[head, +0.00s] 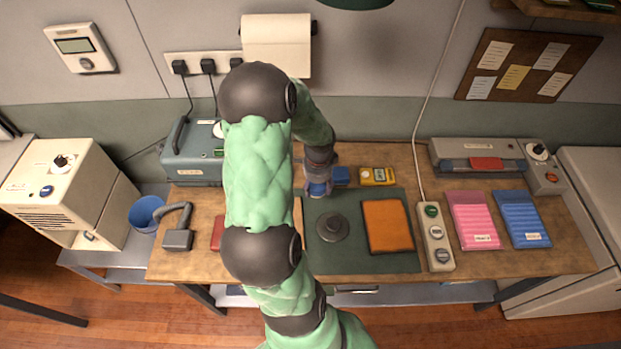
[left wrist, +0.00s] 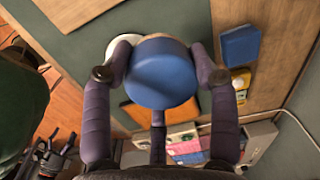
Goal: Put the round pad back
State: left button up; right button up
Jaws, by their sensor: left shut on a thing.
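My left gripper (head: 319,183) is shut on a round blue pad (left wrist: 161,74), which sits between its fingers in the left wrist view. In the head view the blue pad (head: 318,189) shows small under the gripper, by the back left corner of the dark green mat (head: 350,261). I cannot tell whether it touches the surface below. A dark grey round object with a raised middle (head: 332,227) lies on the mat, left of an orange rectangular pad (head: 387,227). My right gripper is not in view.
A blue block (head: 341,176) and a yellow device (head: 377,176) stand just right of the gripper. A blue-grey machine (head: 190,158) stands back left. My arm hides the left middle bench.

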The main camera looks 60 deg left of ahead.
pick_arm(q)
jog(key=shift+s+a+r, duration=0.1)
jog(key=shift+s, duration=0.5)
jog(key=shift+s+a, duration=0.1)
jog(key=shift+a, duration=0.1)
jog(key=w+a+f, duration=0.2)
jog(key=a+f, duration=0.1)
jog(key=a, duration=0.1)
jog(key=w+a+f+b, duration=0.1)
jog(key=a+f, duration=0.2)
jog(key=a, duration=0.1)
jog(key=w+a+f+b, duration=0.1)
jog(key=w+a+f, duration=0.1)
jog(key=a+f, duration=0.1)
jog(key=shift+w+a+f, duration=0.15)
jog(key=shift+w+a, duration=0.15)
jog(key=shift+a, duration=0.1)
jog(key=shift+w+a+f, duration=0.1)
jog(key=shift+a+f, duration=0.15)
jog(key=shift+f, duration=0.15)
jog(key=shift+f+b, duration=0.35)
jog(key=shift+f, duration=1.1)
jog(key=shift+f, duration=0.1)
jog(key=o, duration=1.2)
